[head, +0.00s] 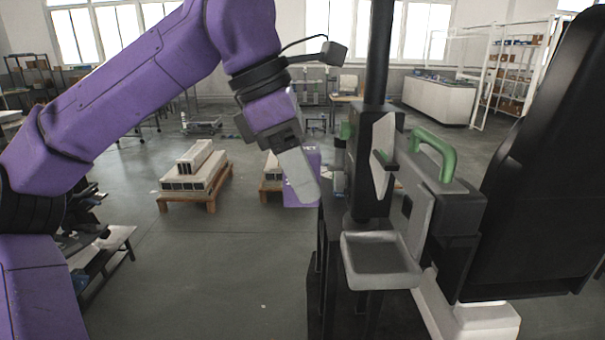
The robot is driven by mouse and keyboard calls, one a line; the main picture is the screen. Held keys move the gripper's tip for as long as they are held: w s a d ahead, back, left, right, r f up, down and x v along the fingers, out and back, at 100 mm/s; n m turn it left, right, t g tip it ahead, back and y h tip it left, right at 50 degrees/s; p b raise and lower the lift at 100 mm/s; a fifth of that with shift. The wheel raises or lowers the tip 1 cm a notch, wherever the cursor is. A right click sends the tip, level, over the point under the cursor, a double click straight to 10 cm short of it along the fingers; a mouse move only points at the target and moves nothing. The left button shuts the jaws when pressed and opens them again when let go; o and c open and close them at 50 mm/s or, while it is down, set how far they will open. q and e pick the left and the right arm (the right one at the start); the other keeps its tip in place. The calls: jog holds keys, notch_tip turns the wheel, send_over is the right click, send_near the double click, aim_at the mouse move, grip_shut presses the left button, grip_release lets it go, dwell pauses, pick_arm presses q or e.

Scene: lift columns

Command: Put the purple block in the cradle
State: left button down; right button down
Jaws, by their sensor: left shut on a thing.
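My left gripper (305,188) comes in from the upper left and is shut on the purple block (314,160). One pale finger covers the middle of the block, and purple shows on both sides of it. The block hangs just left of the black lift column (375,60). A shallow grey square tray (382,280), which looks like the cradle, sits at the front of the column, lower and to the right of the block. The tray looks empty. My right gripper is not in view.
A grey housing with a green handle (437,150) stands on the column's right. A large black panel (545,170) fills the right side. Wooden pallets with pale boxes (195,172) stand on the floor behind. A low bench (105,255) is at the left.

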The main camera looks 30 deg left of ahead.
pick_arm(q)
jog(key=w+d+f, duration=0.2)
jog(key=w+d+f+p, duration=0.1)
jog(key=w+d+f, duration=0.1)
jog(key=d, duration=0.1)
jog(key=w+d+f, duration=0.2)
jog(key=d+f, duration=0.1)
jog(key=shift+w, duration=0.15)
jog(key=shift+w+d+f+p, duration=0.35)
jog(key=shift+f, duration=0.15)
jog(key=x, duration=0.3)
jog(key=shift+s+a+f, duration=0.2)
jog(key=shift+f, duration=0.1)
jog(key=shift+a+f, duration=0.15)
jog(key=c, duration=0.7)
grip_release()
jog(key=shift+f, duration=0.2)
jog(key=shift+s, duration=0.1)
jog(key=shift+r, duration=0.1)
